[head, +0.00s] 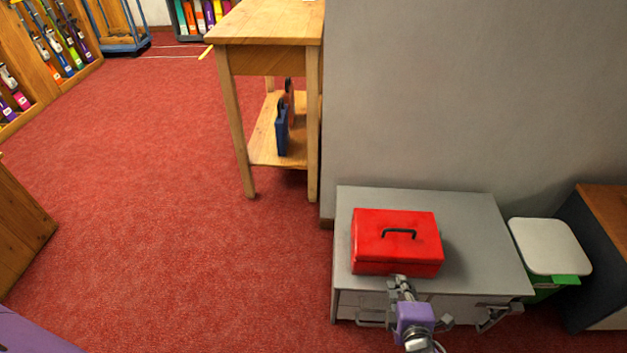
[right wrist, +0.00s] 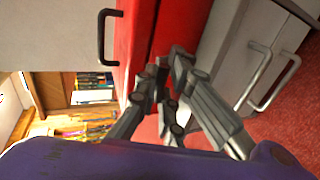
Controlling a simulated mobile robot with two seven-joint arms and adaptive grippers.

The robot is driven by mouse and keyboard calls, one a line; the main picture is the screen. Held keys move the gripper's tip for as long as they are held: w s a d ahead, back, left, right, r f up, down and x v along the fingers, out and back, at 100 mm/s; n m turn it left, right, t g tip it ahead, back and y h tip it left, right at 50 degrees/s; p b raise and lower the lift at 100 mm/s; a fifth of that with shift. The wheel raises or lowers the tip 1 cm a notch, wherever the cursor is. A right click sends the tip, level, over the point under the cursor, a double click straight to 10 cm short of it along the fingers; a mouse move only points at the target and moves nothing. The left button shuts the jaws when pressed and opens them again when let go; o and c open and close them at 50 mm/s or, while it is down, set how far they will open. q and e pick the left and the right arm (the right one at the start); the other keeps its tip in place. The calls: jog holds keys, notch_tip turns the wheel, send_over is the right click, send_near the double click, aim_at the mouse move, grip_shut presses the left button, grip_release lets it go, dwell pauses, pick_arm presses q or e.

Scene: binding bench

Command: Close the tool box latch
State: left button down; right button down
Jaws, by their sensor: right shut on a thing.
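The red tool box (head: 396,246) sits on the grey cabinet with its lid down and a black handle (head: 399,233) on top. My right gripper (head: 402,284) is at the middle of the box's front face, low against it. In the right wrist view the red box (right wrist: 139,35) fills the upper middle, with a dark seam between lid and body. The gripper's fingers (right wrist: 168,85) are closed together at that front, by the seam. The latch is hidden behind the fingers, so its position cannot be told. My left gripper is not in view.
The grey cabinet (head: 480,225) has bar handles (right wrist: 273,80) on its front, just below the gripper. A white-lidded bin (head: 550,246) stands to its right. A grey wall (head: 450,90) is behind. A wooden table (head: 270,25) stands farther back, left of the wall. Red carpet (head: 150,200) is clear at left.

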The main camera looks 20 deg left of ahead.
jog(key=w+r+g+p, duration=0.1)
jog(key=p, duration=0.1)
jog(key=w+r+g+p, duration=0.1)
jog(key=p, duration=0.2)
jog(key=shift+w+a+h, duration=0.2)
jog(key=shift+a+h, duration=0.2)
jog(key=c, duration=1.8)
grip_release()
jog(key=shift+c, duration=0.2)
